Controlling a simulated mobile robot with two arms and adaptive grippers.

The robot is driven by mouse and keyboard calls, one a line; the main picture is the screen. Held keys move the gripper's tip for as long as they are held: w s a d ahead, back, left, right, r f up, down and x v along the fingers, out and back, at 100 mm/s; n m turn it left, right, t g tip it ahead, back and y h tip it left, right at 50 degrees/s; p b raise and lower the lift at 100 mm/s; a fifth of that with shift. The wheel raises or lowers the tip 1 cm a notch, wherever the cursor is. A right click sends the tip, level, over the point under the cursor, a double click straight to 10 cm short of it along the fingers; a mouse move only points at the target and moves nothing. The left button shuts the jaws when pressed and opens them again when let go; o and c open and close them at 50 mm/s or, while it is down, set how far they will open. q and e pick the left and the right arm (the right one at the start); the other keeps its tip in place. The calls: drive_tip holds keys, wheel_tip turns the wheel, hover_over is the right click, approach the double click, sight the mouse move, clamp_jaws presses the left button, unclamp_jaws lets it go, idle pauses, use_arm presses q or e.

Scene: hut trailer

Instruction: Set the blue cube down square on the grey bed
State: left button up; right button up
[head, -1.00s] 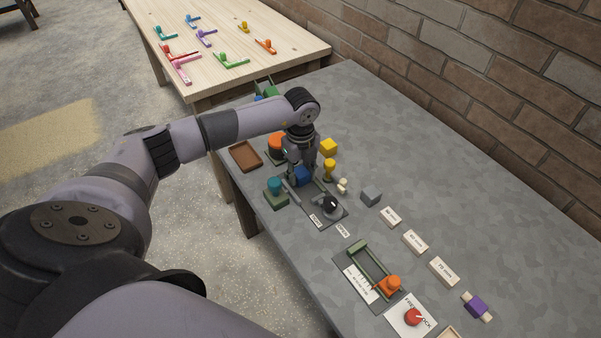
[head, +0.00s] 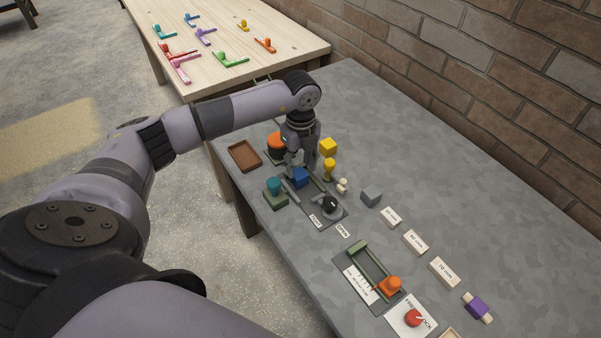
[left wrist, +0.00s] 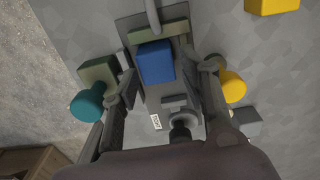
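The blue cube (head: 300,177) sits on the grey bed (head: 318,191) of a small clamp fixture, below my left gripper (head: 300,160). In the left wrist view the cube (left wrist: 155,62) lies on the bed between a green bar (left wrist: 160,33) and a grey jaw (left wrist: 174,101), looking nearly in line with the bed. My left gripper (left wrist: 166,76) is open, its fingers spread on both sides of the cube with gaps. Whether the cube touches the green bar cannot be told. My right gripper is not in view.
A teal knob (head: 274,185) on a green block stands left of the fixture, a yellow knob (head: 329,168) right of it. A black knob (head: 330,204) sits at its near end. A grey block (head: 371,195) and a yellow cube (head: 328,147) are nearby. The table's right back is clear.

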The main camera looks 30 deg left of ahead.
sight(300, 172)
use_arm(q)
wheel_tip(300, 172, up, 9)
drive_tip(key=b, duration=0.1)
drive_tip(key=shift+f, duration=0.2)
drive_tip(key=shift+f, duration=0.1)
idle(0.4)
